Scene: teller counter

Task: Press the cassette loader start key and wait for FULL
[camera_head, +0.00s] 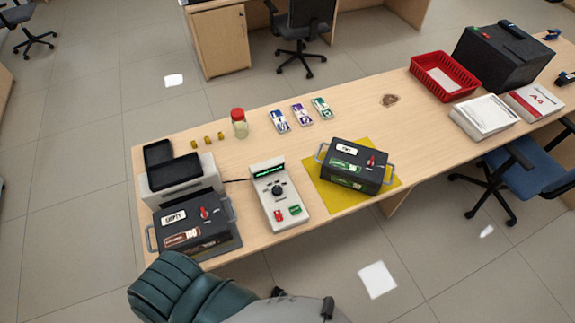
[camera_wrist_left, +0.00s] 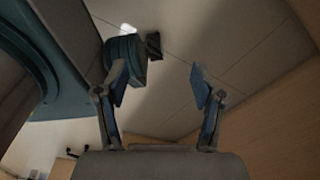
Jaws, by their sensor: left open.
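A white control unit (camera_head: 266,183) stands on the counter with a lit green display (camera_head: 269,172), a black knob (camera_head: 277,190), a red key (camera_head: 278,215) and a green key (camera_head: 295,210). The display text is too small to read. To its left, a grey machine (camera_head: 181,178) with black trays stands behind a dark cassette (camera_head: 190,238) labelled EMPTY. Another dark cassette (camera_head: 362,153) sits on a yellow mat (camera_head: 337,201). My left gripper (camera_wrist_left: 157,84) is open and empty in the left wrist view, with floor behind it. Neither gripper shows in the head view.
A jar with a red lid (camera_head: 239,128), three banded note bundles (camera_head: 301,115) and several small yellow pieces (camera_head: 208,139) stand along the back. A red basket (camera_head: 438,92), a black box (camera_head: 492,70) and paper stacks are at right. Chairs stand on the floor.

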